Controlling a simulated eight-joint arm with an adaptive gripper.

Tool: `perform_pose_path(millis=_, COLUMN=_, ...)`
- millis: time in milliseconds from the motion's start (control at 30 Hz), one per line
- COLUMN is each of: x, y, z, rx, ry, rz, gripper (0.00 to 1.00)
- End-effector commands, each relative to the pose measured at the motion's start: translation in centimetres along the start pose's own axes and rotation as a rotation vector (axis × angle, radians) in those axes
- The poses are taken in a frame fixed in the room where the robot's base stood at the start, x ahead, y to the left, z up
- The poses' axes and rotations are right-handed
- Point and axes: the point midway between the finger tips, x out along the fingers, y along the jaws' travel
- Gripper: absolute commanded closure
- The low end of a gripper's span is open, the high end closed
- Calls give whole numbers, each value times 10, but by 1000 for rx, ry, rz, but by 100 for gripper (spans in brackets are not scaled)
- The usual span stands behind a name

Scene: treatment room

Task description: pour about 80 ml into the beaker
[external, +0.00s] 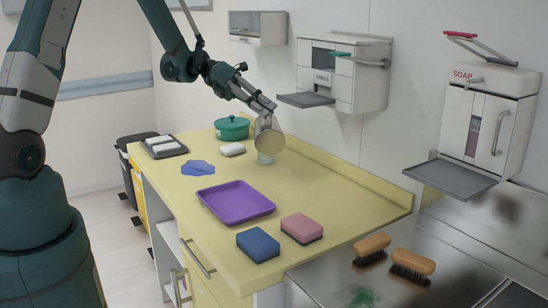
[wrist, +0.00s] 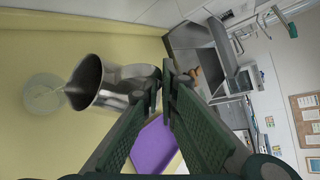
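A steel jug (wrist: 98,82) is held tilted in the wrist view, its mouth turned toward the left. My gripper (wrist: 162,82) is closed around the jug's handle side. A clear round beaker (wrist: 42,94) stands on the yellow counter just beyond the jug's lip, and a thin pale streak shows between lip and beaker. The liquid level in the beaker cannot be read. In the external view my gripper (external: 267,108) holds the jug (external: 270,146) tipped over the beaker (external: 265,159), which is partly hidden behind the jug.
A green pot (external: 232,128) and a white soap bar (external: 232,149) are left of the beaker on the counter (external: 330,199). A blue cloth (external: 197,168), purple tray (external: 235,203), blue sponge (external: 258,245) and pink sponge (external: 302,228) lie nearer. Wall dispensers (external: 490,120) hang at right.

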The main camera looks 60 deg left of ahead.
Motion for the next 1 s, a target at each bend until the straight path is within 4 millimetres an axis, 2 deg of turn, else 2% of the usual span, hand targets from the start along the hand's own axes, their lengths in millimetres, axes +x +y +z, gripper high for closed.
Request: perform_pose_path(millis=1000, x=-5, y=0, z=5, rx=-36, ry=-6, rz=-42, gripper=100)
